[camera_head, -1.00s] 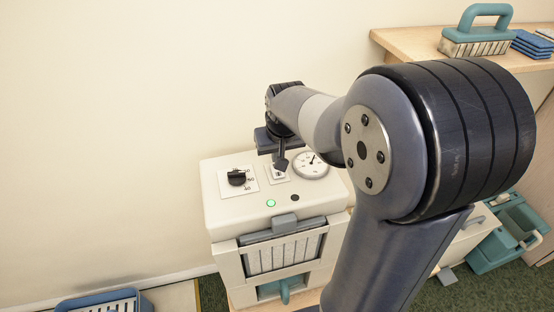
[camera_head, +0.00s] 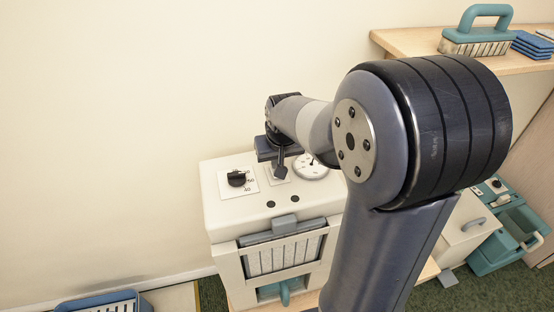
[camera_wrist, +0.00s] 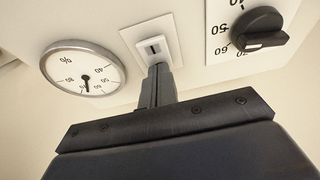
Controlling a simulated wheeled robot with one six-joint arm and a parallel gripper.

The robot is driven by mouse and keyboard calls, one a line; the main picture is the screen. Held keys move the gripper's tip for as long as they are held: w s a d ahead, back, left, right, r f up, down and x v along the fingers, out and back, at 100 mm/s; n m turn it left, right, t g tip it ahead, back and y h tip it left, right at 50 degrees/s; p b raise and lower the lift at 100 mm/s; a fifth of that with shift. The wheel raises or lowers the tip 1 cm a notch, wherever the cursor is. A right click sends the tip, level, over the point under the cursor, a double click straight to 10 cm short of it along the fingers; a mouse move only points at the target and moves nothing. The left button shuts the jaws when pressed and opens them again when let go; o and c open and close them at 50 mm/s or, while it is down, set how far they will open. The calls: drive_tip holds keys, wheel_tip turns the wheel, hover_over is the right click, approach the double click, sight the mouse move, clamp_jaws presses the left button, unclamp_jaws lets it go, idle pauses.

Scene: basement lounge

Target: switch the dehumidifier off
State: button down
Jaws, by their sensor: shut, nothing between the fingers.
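The white dehumidifier (camera_head: 225,206) stands against the wall, its top facing up. A small switch on a white plate (camera_wrist: 151,47) is between the humidity gauge (camera_wrist: 84,74) and the black dial (camera_wrist: 256,30) in the wrist view. My gripper (camera_head: 281,172) is over this switch, shut and empty. In the wrist view its fingertips (camera_wrist: 159,72) are at the lower edge of the switch plate; whether they touch it I cannot tell. Two lamps on the top, a left one (camera_head: 271,205) and a right one (camera_head: 295,204), are both dark.
A wooden shelf (camera_head: 400,40) at the upper right holds a teal-handled brush (camera_head: 476,40) and blue pads (camera_head: 530,43). A teal bucket-like container (camera_head: 510,235) stands on the floor at the right. A blue basket (camera_head: 100,303) is at the lower left.

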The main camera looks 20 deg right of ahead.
drive_tip(key=shift+s+f, duration=0.1)
drive_tip(key=shift+s, duration=0.8)
drive_tip(key=shift+r+p, duration=0.5)
drive_tip(key=shift+r, duration=0.15)
drive_tip(key=p+v, duration=0.2)
drive_tip(key=v, duration=1)
drive_tip(key=shift+w+r+p, duration=0.2)
drive_tip(key=shift+r+p, duration=0.2)
drive_tip(key=shift+r, duration=0.1)
drive_tip(key=shift+f, duration=0.15)
